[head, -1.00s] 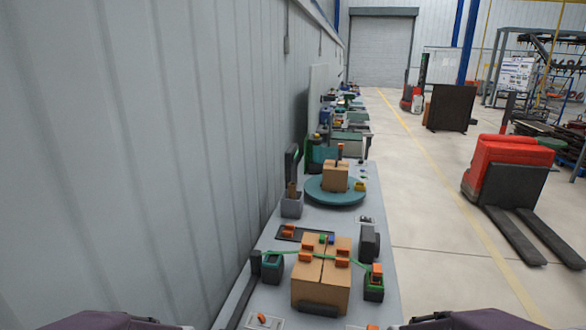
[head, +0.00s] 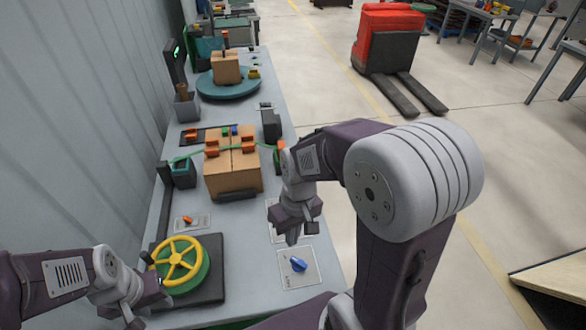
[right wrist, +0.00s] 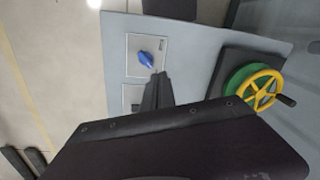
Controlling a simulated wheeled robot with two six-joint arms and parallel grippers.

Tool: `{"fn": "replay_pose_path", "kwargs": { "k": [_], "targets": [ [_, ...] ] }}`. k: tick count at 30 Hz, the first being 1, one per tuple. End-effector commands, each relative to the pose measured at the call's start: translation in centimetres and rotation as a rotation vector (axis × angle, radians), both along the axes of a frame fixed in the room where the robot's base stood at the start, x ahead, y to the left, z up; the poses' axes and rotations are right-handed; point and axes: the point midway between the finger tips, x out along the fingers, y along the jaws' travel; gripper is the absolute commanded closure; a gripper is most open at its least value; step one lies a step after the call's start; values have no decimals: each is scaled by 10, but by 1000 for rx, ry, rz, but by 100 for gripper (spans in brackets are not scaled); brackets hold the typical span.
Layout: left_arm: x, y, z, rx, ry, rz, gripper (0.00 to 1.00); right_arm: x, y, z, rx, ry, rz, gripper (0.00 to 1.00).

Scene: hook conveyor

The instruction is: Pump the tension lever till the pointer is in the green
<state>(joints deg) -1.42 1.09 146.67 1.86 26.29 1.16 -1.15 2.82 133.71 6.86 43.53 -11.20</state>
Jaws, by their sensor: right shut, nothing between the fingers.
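A cardboard box (head: 232,172) with a green strap (head: 240,150) and orange corner pieces stands mid-bench. An orange part (head: 280,152) at its right is mostly hidden behind my right arm; I cannot make out a lever or a pointer there. My right gripper (head: 292,238) is shut and empty, pointing down over the bench's right side, just behind the blue knob (head: 299,264). In the right wrist view its fingers (right wrist: 157,88) are together near that knob (right wrist: 146,58). My left gripper (head: 138,312) is at the lower left beside the yellow handwheel (head: 178,260); its jaw opening is unclear.
A dark post with a green-black block (head: 183,172) stands left of the box. An orange switch (head: 188,220) sits on a plate behind the handwheel. A blue turntable (head: 228,86) with a carton is farther back. The wall is close on the left; open floor lies right.

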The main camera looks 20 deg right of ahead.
Motion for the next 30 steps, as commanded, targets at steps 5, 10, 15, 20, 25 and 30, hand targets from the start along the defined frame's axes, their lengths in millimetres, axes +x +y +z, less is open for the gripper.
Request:
{"fn": "replay_pose_path", "kwargs": {
  "k": [5,10,15,20,25,30],
  "targets": [
    [0,0,-2,0,0,0,64,72,-8,37,111,18,4,100],
    [0,0,-5,0,0,0,64,134,-50,55,220,6,-57,100],
    [0,0,-8,0,0,0,64,175,-127,42,282,-34,-210,100],
    [0,0,-9,0,0,0,64,168,-172,11,300,-6,-321,100],
    [0,0,-9,0,0,0,64,162,-184,7,301,-3,-353,100],
    [0,0,-9,0,0,0,64,162,-184,7,301,-3,-352,100]
  ]
}}
